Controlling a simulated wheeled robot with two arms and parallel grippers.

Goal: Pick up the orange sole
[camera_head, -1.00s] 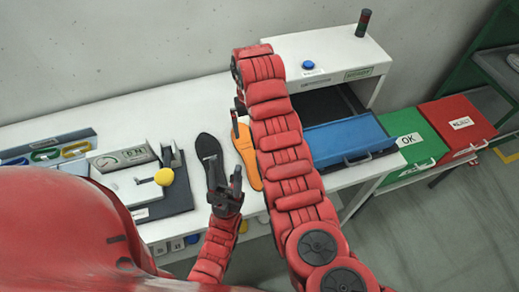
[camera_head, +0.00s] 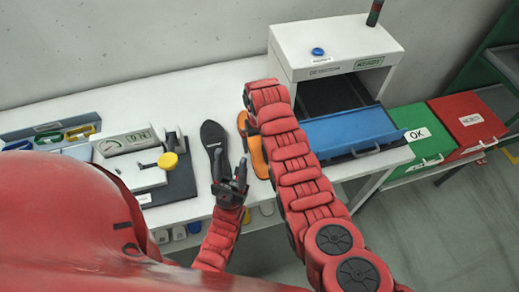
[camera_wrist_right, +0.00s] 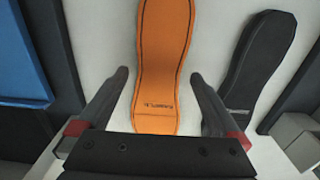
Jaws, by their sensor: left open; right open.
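The orange sole (camera_head: 257,158) lies flat on the white table, partly hidden behind my right arm in the head view. In the right wrist view the orange sole (camera_wrist_right: 163,62) runs lengthwise between the two fingers of my open right gripper (camera_wrist_right: 162,98), with nothing gripped. In the head view my right gripper (camera_head: 250,126) is over the sole, mostly hidden by its arm. A black sole (camera_head: 213,142) lies to the left of the orange one; it also shows in the right wrist view (camera_wrist_right: 258,68). My left gripper (camera_head: 231,177) is open and empty near the black sole's front end.
A gauge device (camera_head: 133,148) with a yellow knob stands left of the soles. A white detection machine (camera_head: 330,55) with a blue tray (camera_head: 349,134) stands at the right. Green OK (camera_head: 417,139) and red reject (camera_head: 467,121) bins are further right.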

